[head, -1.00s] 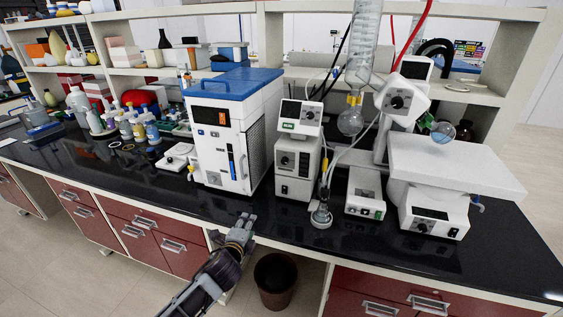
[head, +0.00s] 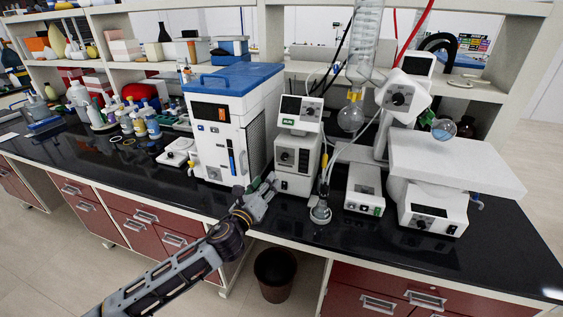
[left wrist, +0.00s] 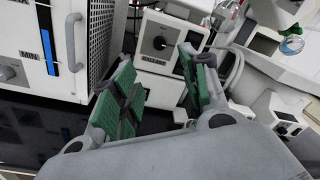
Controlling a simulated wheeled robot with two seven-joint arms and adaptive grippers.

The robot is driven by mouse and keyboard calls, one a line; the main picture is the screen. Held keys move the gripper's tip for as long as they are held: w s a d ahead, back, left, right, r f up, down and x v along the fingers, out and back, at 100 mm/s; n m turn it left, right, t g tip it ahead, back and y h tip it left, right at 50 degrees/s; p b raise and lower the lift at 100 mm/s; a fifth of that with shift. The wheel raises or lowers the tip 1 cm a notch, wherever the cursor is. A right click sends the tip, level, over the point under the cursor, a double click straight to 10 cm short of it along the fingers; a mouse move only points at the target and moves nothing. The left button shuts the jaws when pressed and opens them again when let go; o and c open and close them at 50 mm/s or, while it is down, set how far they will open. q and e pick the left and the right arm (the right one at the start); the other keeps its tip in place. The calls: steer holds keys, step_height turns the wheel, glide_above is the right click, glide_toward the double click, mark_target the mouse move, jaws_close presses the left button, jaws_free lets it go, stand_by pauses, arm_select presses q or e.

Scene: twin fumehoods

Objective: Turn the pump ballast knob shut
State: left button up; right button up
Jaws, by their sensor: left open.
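The pump (head: 293,182) is a white box under a smaller unit with a dark display, right of the blue-topped chiller. Its black ballast knob (head: 285,157) is on the front face. In the left wrist view the knob (left wrist: 159,43) shows above a "BALLAST" label, seen through the gap between the green-padded fingers. My left gripper (head: 267,186) is open and empty, low in front of the pump's left side. It also shows in the left wrist view (left wrist: 157,58), with the knob apart from both fingers. My right gripper is not in view.
The blue-topped chiller (head: 226,130) stands close on the left. A small flask (head: 320,212) stands just right of the pump, by a hanging yellow-marked tube.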

arm_select(q)
steer(key=shift+w, duration=0.2)
glide_toward(284, 158)
steer(key=shift+p+x, duration=0.7)
steer(key=shift+x, duration=3.35)
steer(key=shift+a+f, duration=0.1)
jaws_close()
